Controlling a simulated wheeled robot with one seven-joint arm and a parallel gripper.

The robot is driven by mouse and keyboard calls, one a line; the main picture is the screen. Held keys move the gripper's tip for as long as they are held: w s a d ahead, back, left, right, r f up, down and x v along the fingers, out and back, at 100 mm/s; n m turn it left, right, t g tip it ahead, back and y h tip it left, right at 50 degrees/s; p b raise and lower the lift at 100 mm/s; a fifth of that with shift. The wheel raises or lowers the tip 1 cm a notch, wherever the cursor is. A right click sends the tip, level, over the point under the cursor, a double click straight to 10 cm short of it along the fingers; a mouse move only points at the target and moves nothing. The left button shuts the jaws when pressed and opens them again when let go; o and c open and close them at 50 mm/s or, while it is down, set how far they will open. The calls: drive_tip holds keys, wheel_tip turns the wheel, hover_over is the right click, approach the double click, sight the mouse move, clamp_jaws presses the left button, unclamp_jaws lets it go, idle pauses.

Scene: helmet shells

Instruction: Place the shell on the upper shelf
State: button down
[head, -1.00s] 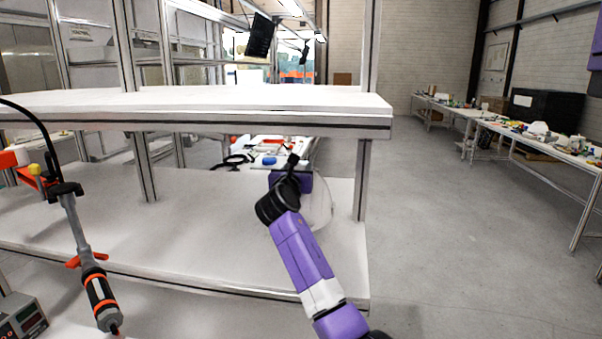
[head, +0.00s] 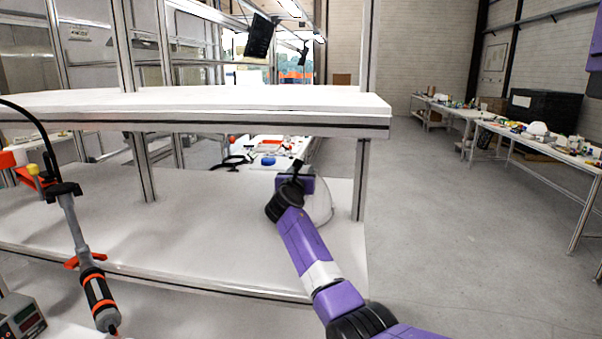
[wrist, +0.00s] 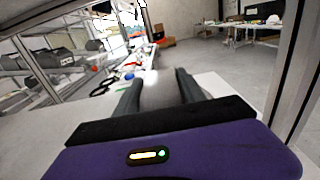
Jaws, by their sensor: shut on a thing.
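The pale, rounded shell (head: 322,203) is at the right end of the lower shelf's space, partly hidden behind my wrist. It also shows in the wrist view (wrist: 160,90) between the two dark fingers. My gripper (wrist: 160,80) is shut on the shell. In the head view the fingers are hidden behind my purple wrist. The white upper shelf (head: 210,98) is above and nearer the picture's top, with a bare surface. The shell is below that shelf's level; I cannot tell whether it touches the lower shelf (head: 130,225).
A metal upright (head: 361,180) stands just right of the shell. A hanging screwdriver-like tool (head: 97,290) is at the left front. A cluttered bench (head: 270,146) lies behind. The floor (head: 430,240) to the right is clear.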

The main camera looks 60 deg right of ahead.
drive_tip(key=c, duration=0.7)
unclamp_jaws()
drive_tip(key=shift+f, duration=0.1)
drive_tip(key=v, duration=1.2)
